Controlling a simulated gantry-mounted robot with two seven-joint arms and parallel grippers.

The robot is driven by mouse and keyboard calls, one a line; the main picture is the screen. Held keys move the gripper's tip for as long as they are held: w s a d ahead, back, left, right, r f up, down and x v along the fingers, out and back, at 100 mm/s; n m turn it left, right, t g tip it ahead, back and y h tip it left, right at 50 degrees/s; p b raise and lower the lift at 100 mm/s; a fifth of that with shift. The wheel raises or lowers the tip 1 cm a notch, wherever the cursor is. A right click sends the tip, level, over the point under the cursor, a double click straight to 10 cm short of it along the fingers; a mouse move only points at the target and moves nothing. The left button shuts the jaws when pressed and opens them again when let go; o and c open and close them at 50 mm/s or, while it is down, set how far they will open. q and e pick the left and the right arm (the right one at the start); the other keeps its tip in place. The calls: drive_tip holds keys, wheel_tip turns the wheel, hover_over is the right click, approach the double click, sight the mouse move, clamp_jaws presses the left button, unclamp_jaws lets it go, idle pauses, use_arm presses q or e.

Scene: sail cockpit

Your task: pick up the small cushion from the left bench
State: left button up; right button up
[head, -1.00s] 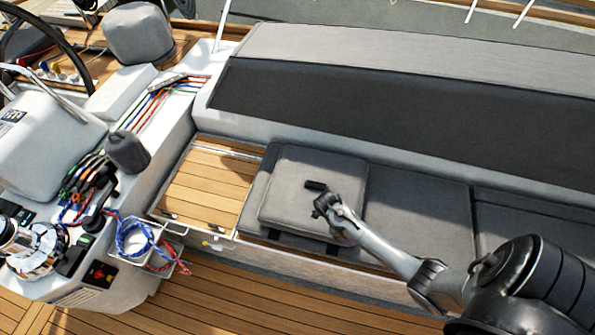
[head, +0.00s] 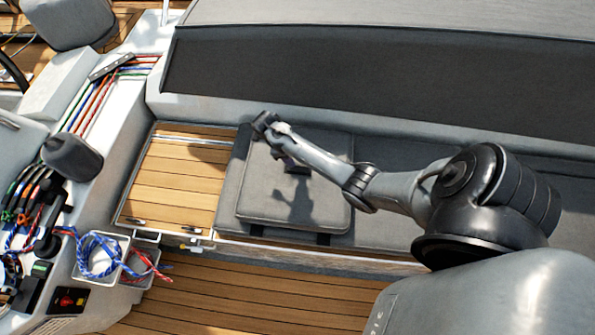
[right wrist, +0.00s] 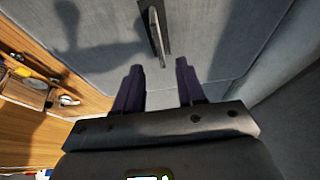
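The small grey cushion (head: 260,200) lies flat on the seat at the left end of the bench (head: 385,232). It has a dark strap handle (head: 296,168) on its top, partly hidden by my right arm. My right gripper (head: 268,128) is above the cushion's far left part and casts a shadow on it. In the right wrist view its two fingers (right wrist: 160,68) are apart with nothing between them, and the handle (right wrist: 154,28) is just beyond the fingertips against the grey cushion (right wrist: 105,45). My left gripper is in neither view.
A teak-topped locker (head: 180,180) adjoins the bench at the left. Coiled blue and red ropes (head: 100,255) sit in white bins beyond it. The dark backrest (head: 380,85) rises behind the seat. The teak floor (head: 270,290) in front is clear.

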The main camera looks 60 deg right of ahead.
sight(298, 166)
drive_tip(key=shift+x, duration=1.2)
drive_tip(key=shift+b+x, duration=0.55)
drive_tip(key=shift+x, duration=2.35)
drive_tip(key=shift+w+a, duration=0.1)
drive_tip(key=shift+w, duration=0.05)
clamp_jaws()
drive_tip(key=shift+w, duration=0.1)
